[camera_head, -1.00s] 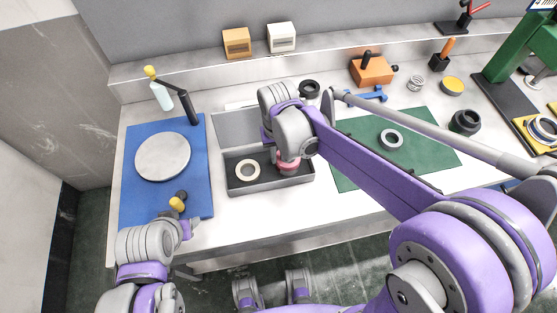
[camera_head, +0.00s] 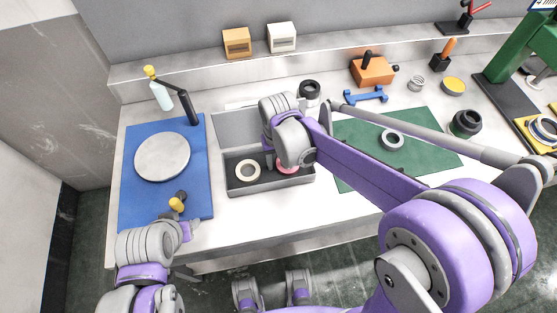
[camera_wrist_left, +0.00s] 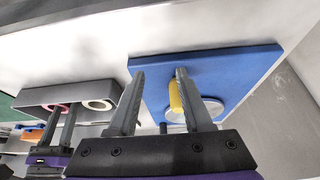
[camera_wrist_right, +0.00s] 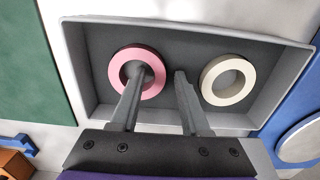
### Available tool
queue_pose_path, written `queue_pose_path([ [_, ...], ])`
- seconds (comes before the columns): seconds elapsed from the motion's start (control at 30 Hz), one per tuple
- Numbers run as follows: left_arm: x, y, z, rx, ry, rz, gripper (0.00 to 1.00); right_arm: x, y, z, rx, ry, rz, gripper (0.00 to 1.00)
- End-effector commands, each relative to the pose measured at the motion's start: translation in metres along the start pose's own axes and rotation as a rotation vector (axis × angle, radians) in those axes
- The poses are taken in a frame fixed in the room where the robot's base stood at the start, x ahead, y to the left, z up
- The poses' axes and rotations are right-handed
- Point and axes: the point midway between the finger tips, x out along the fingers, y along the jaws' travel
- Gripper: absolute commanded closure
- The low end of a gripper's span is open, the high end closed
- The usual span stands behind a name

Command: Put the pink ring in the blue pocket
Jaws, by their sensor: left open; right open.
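The pink ring (camera_wrist_right: 137,72) lies in the shallow grey box (camera_wrist_right: 289,35), beside a cream ring (camera_wrist_right: 229,80). My right gripper (camera_wrist_right: 160,78) is open over the box. One finger overlaps the pink ring's hole in the right wrist view; I cannot tell whether it touches. In the head view my right wrist hides most of the pink ring (camera_head: 287,168). My left gripper (camera_wrist_left: 159,74) is open and empty near the blue mat (camera_wrist_left: 240,62), with a yellow-handled item (camera_wrist_left: 175,97) just beyond its fingers. I cannot make out a blue pocket in these views.
A grey disc (camera_head: 162,157) rests on the blue mat, with a yellow-topped bottle (camera_head: 160,95) behind. A blue bracket (camera_head: 366,96) and orange block (camera_head: 372,70) stand behind.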

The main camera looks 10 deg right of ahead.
Motion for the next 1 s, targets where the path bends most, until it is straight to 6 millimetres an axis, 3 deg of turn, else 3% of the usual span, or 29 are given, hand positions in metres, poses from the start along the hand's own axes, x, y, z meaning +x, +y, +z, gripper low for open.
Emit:
queue_pose_path([
  [0.17, -0.003, 0.0, -0.003, 0.0, 0.002, 0.0, 0.5, -0.006, 0.0, 0.0, 0.0, 0.001, 0.0, 0.54],
  [0.27, -0.004, 0.0, -0.003, 0.0, 0.002, 0.0, 0.5, -0.02, 0.0, 0.0, 0.0, 0.0, 0.0, 0.54],
  [0.7, -0.012, 0.0, -0.009, 0.0, 0.006, 0.0, 0.5, -0.107, 0.0, 0.0, 0.0, 0.0, 0.0, 0.54],
  [1.0, -0.013, 0.0, -0.01, 0.0, 0.007, 0.0, 0.5, -0.124, 0.0, 0.001, 0.0, 0.001, 0.0, 0.54],
])
